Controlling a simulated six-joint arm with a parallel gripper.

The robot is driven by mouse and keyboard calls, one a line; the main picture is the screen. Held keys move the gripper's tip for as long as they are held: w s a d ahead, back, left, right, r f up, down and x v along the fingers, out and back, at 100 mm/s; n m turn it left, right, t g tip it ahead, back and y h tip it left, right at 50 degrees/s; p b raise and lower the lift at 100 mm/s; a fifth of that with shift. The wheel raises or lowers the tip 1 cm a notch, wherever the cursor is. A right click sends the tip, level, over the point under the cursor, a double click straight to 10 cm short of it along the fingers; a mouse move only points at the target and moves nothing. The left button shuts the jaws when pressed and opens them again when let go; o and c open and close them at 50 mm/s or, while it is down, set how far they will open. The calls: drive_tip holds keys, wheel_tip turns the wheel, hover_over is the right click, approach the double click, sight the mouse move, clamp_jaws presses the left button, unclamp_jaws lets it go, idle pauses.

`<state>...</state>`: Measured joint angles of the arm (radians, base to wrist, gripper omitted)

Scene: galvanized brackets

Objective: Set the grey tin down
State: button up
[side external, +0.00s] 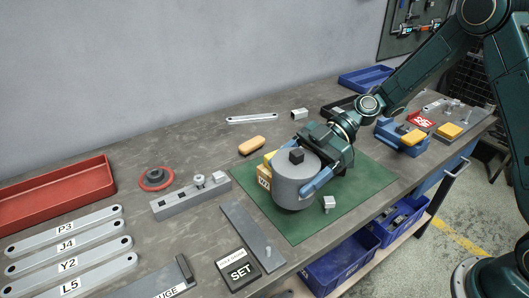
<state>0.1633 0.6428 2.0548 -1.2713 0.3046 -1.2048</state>
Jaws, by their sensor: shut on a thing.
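The grey tin (293,184) is a round can with a small dark block-shaped knob on its top. It is upright over the green mat (363,186). My gripper (305,185) is shut on the tin, with a blue finger on its near right side; the other finger is mostly hidden. I cannot tell whether the tin's base touches the mat.
A small metal block (328,203) sits on the mat just right of the tin. A flat grey bar (252,236) and a SET box (238,268) lie in front left. A stepped grey block (190,197) and red tray (60,193) are further left. The mat's right part is clear.

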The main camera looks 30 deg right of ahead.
wheel_tip(320, 180, down, 7)
drive_tip(key=shift+r, duration=0.15)
drive_tip(key=shift+f, duration=1.9)
drive_tip(key=shift+f, duration=0.1)
drive_tip(key=o, duration=1.1)
drive_tip(key=shift+c, duration=0.2)
drive_tip(key=shift+d, duration=0.1)
drive_tip(key=v, duration=1.2)
